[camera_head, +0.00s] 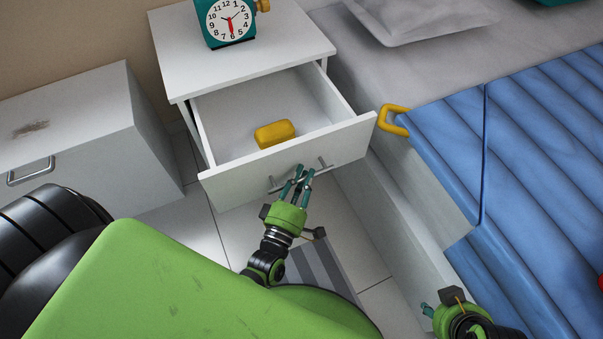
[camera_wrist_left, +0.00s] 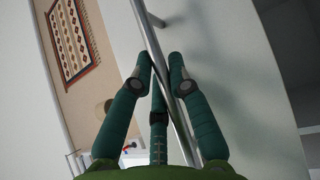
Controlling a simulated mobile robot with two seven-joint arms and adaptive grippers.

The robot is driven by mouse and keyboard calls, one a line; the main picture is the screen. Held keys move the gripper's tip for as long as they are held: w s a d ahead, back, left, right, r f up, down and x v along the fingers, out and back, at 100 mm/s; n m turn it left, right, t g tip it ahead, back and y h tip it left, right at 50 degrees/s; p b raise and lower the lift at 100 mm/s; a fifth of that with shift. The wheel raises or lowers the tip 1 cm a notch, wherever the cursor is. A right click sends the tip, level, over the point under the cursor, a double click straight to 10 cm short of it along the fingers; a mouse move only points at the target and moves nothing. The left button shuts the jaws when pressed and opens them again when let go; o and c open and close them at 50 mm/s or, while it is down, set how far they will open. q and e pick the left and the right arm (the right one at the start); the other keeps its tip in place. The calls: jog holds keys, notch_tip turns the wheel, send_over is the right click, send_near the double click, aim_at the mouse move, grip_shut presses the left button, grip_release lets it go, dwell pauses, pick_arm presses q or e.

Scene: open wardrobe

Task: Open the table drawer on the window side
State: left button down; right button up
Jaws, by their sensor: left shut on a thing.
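A white table drawer (camera_head: 333,149) stands pulled out from the white bedside table (camera_head: 264,57). Its front carries a grey metal bar handle (camera_head: 324,163). My left gripper (camera_head: 302,172) is at this handle with its teal fingers around the bar. The left wrist view shows the handle (camera_wrist_left: 150,35) running between the fingers of the left gripper (camera_wrist_left: 162,68), which is shut on it. A yellow rounded object (camera_head: 275,134) lies inside the drawer. My right gripper (camera_head: 428,310) is at the bottom right, partly in view, away from the drawer; its finger state is unclear.
A teal alarm clock (camera_head: 226,20) stands on the bedside table. A white cabinet (camera_head: 90,140) is at the left. The bed with a blue ribbed cover (camera_head: 530,140) and a yellow handle-like loop (camera_head: 391,119) is close to the drawer's right side.

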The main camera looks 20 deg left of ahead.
pick_arm(q)
jog(key=shift+f, duration=0.1)
jog(key=c, duration=1.4)
grip_release()
jog(key=s, duration=0.4)
jog(key=s+f, duration=0.1)
jog(key=s, duration=0.7)
jog(key=shift+d+f, duration=0.25)
jog(key=shift+d, duration=0.15)
jog(key=shift+w, duration=0.1)
